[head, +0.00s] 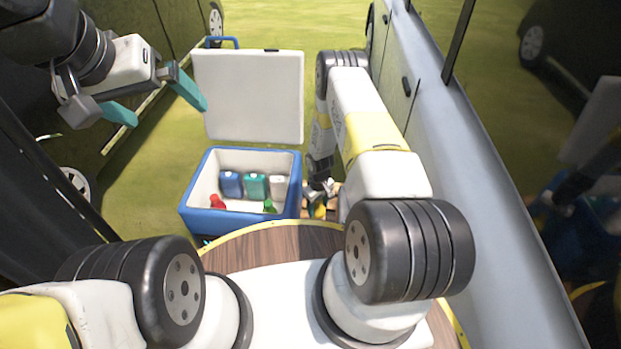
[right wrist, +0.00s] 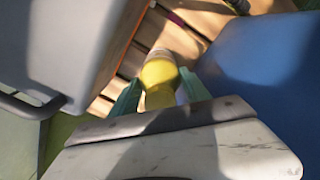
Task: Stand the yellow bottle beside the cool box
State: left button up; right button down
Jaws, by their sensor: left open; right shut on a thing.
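The yellow bottle (right wrist: 160,78) is between the teal fingers of my right gripper (right wrist: 158,95) in the right wrist view. In the head view the bottle (head: 319,211) shows only as a small patch of yellow beside the cool box, below my right gripper (head: 321,195). The blue cool box (head: 239,218) stands in the middle with its white-lined lid open. Its blue side (right wrist: 265,75) is to the right of the bottle in the wrist view. Slatted wood lies under the bottle; I cannot tell whether it touches. My left gripper (head: 156,106) is open and empty at upper left.
Inside the cool box are a blue container (head: 231,184), a teal container (head: 255,186), a white container (head: 279,185), and red and green items. A vehicle's side (head: 455,170) runs along the right. A grey object (right wrist: 60,45) stands left in the wrist view.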

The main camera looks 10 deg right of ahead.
jog(key=c, duration=0.5)
grip_release()
notch_tip(320, 180, up, 12)
jog(key=shift+r, duration=0.15)
notch_tip(320, 180, up, 35)
jog(key=s+m+t, duration=0.3)
jog(key=shift+s+a+r+m+t+y, duration=0.35)
jog(key=shift+s+r+t, duration=0.2)
jog(key=shift+s+r, duration=2.6)
jog(key=shift+s+a+r+m+t+y, duration=0.45)
jog(key=shift+s+r, duration=1.9)
jog(key=shift+s, duration=1.65)
jog(key=shift+s+a+r+m+t+y, duration=0.3)
jog(key=shift+s+r+t, duration=0.3)
jog(key=shift+s+r, duration=2.55)
